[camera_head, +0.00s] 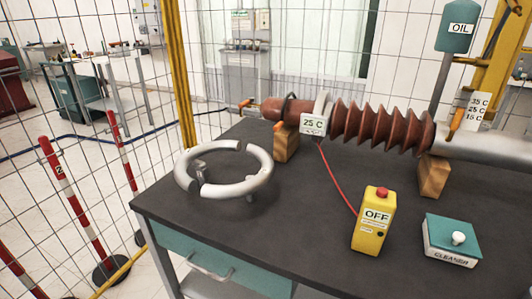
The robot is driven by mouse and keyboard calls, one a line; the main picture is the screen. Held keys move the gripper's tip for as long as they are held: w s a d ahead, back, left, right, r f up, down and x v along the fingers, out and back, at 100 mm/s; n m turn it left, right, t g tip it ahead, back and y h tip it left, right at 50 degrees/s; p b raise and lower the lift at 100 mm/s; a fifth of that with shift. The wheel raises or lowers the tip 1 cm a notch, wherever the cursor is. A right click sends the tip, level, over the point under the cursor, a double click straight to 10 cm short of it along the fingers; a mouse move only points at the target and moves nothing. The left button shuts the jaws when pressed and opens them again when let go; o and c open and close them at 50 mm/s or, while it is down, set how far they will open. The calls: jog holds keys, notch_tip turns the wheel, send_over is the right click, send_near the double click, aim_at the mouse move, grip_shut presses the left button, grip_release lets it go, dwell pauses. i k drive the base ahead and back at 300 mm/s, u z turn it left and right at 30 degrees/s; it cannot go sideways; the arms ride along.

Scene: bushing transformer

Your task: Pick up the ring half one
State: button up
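Two light grey ring halves lie on the dark table top at its left end, nearly closing a circle. One ring half (186,162) curves along the left and back. The other ring half (258,181) curves along the right and front. Narrow gaps part them at the back and at the front left. Small fittings show on the inner side. I cannot tell which of the two is ring half one. My gripper is not in view, and nothing is seen holding either half.
The table (290,215) also bears a brown ribbed bushing (375,124) on wooden blocks (434,176), a yellow OFF box (373,222) with a red cable, and a CLEANER box (452,241). Mesh fencing with a yellow post (180,75) stands behind. Striped posts (75,200) stand at left.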

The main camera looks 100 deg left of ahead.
aim_at(191, 185)
jog(key=u, duration=4.05)
jog(key=i, duration=1.4)
jog(key=u, duration=0.5)
